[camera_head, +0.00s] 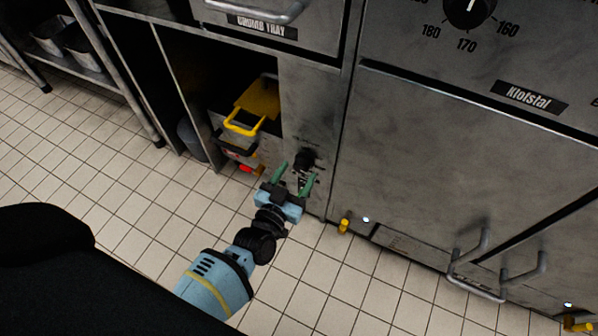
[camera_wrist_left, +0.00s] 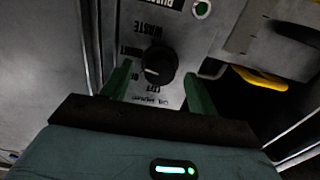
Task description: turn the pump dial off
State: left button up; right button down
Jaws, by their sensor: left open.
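The pump dial (camera_head: 306,159) is a round black knob low on the narrow steel panel right of the open cupboard bay. In the left wrist view the dial (camera_wrist_left: 158,62) appears upside down, with a pale pointer mark on its face and dark lettering around it, partly cut off or too small to read surely. My left gripper (camera_head: 298,171) is open, its two green fingers pointing at the panel. In the left wrist view its fingers (camera_wrist_left: 157,70) stand on either side of the dial; I cannot tell whether they touch it. My right gripper is not in view.
A yellow-handled container (camera_head: 243,124) sits in the open bay left of the dial. A fryer cabinet with a large door (camera_head: 440,190) and low handles (camera_head: 483,265) stands to the right. A yellow fitting (camera_head: 344,226) is near the floor. The tiled floor (camera_head: 120,180) is open.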

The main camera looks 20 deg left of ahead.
pick_arm(q)
jog(key=shift+w, duration=0.85)
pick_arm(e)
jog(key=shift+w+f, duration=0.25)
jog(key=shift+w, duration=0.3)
pick_arm(q)
jog(key=shift+c, duration=0.3)
jog(key=c, duration=0.9)
jog(key=shift+c, duration=0.2)
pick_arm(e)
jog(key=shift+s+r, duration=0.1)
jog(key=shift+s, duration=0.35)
